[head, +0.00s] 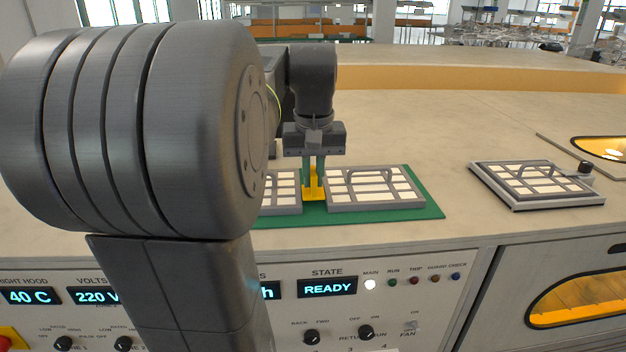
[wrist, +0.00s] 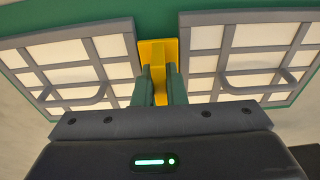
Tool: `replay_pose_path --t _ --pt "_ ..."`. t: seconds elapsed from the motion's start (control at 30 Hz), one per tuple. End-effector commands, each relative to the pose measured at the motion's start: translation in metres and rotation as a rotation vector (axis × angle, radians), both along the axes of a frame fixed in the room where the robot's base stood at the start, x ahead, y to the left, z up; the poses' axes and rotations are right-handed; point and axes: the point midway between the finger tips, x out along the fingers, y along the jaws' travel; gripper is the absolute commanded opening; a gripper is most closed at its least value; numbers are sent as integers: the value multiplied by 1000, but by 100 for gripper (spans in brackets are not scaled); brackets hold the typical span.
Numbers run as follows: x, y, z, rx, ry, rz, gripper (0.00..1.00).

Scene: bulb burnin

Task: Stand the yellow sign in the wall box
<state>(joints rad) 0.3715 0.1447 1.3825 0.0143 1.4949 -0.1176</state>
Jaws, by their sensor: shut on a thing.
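The yellow sign (head: 311,194) stands on the green mat (head: 434,206), in the gap between two framed grid panels. My gripper (head: 313,168) is above it with its fingers pointing down, shut on the sign's upper part. In the wrist view the sign (wrist: 152,50) shows a flat yellow base and an upright part between my green fingers (wrist: 160,85). I cannot tell whether the base touches the mat. No wall box can be made out in either view.
A grid panel (head: 375,188) with a handle lies right of the sign, another (head: 285,190) to its left, partly behind my arm. A third panel (head: 530,184) lies on the counter at right, near a round-edged opening (head: 606,148). The counter behind the mat is clear.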

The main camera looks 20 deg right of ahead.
Motion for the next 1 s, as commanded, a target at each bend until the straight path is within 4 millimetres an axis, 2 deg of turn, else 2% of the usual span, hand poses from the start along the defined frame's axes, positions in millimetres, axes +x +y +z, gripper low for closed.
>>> replay_pose_path --t 0.1,0.5,0.53,0.57,0.83,1.0 --pt "0 0 -12 0 1 0 0" --pt "0 0 -17 0 0 0 0" --pt "0 0 -16 0 0 0 17" --pt "0 0 -16 0 0 0 20" --pt "0 0 -15 0 0 0 20" --pt "-1 0 -1 -2 -3 0 20"
